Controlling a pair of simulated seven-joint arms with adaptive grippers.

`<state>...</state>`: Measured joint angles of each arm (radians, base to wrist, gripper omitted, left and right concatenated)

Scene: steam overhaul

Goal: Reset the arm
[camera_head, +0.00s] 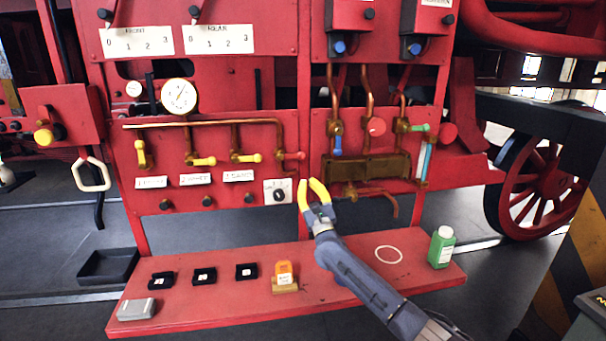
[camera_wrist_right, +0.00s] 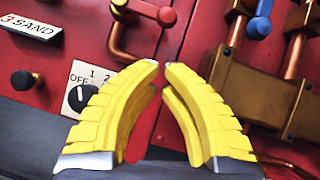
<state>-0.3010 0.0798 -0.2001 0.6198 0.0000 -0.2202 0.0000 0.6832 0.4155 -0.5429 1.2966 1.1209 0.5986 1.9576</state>
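My right gripper (camera_head: 308,181) has yellow fingers on a grey-blue arm that reaches up from the lower right. It is in front of the red control panel, just right of the dial switch (camera_head: 278,191). In the right wrist view, the fingers (camera_wrist_right: 160,64) lean towards each other with a narrow gap between the tips and nothing held. The dial switch, marked OFF, shows there partly behind the left finger (camera_wrist_right: 78,97). How far the tips are from the panel is hard to tell. My left gripper is not in view.
A red bench (camera_head: 230,300) below the panel holds several black blocks, an orange-and-tan item (camera_head: 285,278), a grey box (camera_head: 136,309) and a green bottle (camera_head: 441,247). Copper pipes and a brass block (camera_head: 365,168) jut out right of the gripper. A black tray (camera_head: 108,266) lies left.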

